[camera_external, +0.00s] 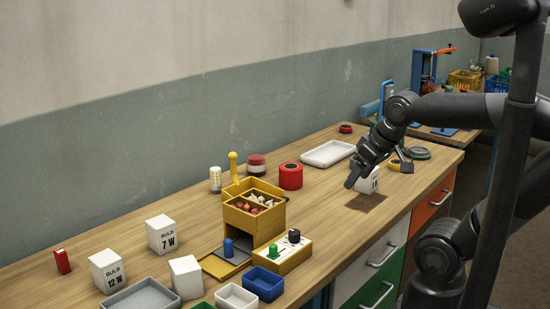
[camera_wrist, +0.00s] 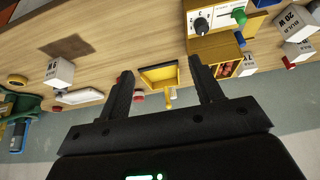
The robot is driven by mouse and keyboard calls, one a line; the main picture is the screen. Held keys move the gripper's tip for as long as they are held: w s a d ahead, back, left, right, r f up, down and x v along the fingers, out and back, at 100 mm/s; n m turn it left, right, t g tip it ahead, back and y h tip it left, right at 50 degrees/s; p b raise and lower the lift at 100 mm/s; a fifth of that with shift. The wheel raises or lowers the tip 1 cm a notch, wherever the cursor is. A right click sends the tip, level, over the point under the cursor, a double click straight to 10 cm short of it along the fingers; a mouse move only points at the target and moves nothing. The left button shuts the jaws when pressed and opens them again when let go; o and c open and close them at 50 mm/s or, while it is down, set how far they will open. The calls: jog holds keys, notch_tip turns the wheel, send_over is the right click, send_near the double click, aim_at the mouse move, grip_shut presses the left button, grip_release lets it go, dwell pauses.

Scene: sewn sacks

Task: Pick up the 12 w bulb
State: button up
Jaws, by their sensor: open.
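A white box labelled BULB 12 W (camera_external: 108,272) stands at the front left of the bench in the external view. My gripper (camera_external: 356,178) is far from it, toward the right end of the bench, above the wood. In the wrist view my gripper (camera_wrist: 161,68) is open, with nothing held between its fingers. A white box (camera_external: 374,181) stands close by my gripper, partly hidden by it, its label too small to read. A box with a W label also shows at left in the wrist view (camera_wrist: 60,72), apart from the fingers.
A box labelled BULB 7 W (camera_external: 161,233) and a blank-faced white box (camera_external: 186,277) stand near the 12 W box. A yellow bin (camera_external: 254,217), a switch box (camera_external: 284,254) and small trays (camera_external: 264,284) lie between. A white tray (camera_external: 327,153) lies behind my gripper.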

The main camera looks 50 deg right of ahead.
jog(key=w+r+m+g+h, duration=0.1)
jog(key=w+r, duration=0.3)
jog(key=w, duration=0.3)
jog(key=w+r+m, duration=0.1)
jog(key=w+r, duration=0.2)
jog(key=w, duration=0.3)
jog(key=m+g+h, duration=0.2)
jog(key=m+h, duration=0.1)
jog(key=m, duration=0.7)
send_over(215, 169)
jog(key=s+a, duration=0.2)
jog(key=a, duration=0.2)
notch_tip(215, 169, down, 11)
jog(key=x, duration=1.1)
jog(key=shift+s+f, duration=0.15)
jog(key=shift+s, duration=0.1)
grip_shut()
